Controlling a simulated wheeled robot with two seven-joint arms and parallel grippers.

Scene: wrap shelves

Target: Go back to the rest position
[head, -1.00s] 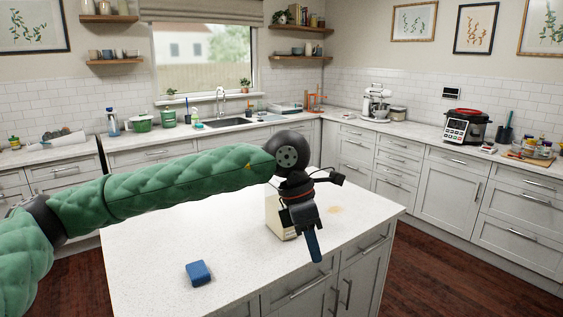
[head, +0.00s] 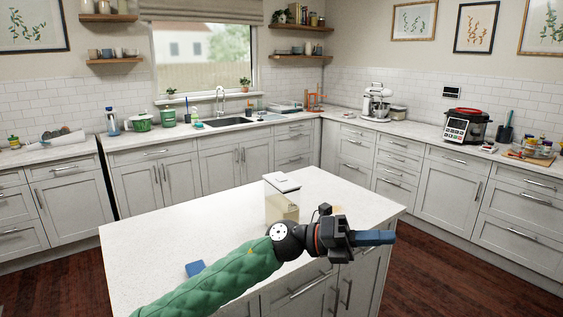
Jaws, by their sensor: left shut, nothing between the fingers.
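My left arm, in a green quilted sleeve, comes in from the bottom left in the head view. Its left gripper (head: 375,238) points right, with blue fingers shut and nothing between them. It is in front of the island's right front edge as seen here. My right gripper is not in view.
The white-topped island (head: 165,237) fills the middle. A clear container with pale yellow contents (head: 282,207) stands on it, just behind my left wrist. A blue sponge-like block (head: 195,268) lies near the front, partly hidden by my arm. Dark wooden floor (head: 455,265) is free at right.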

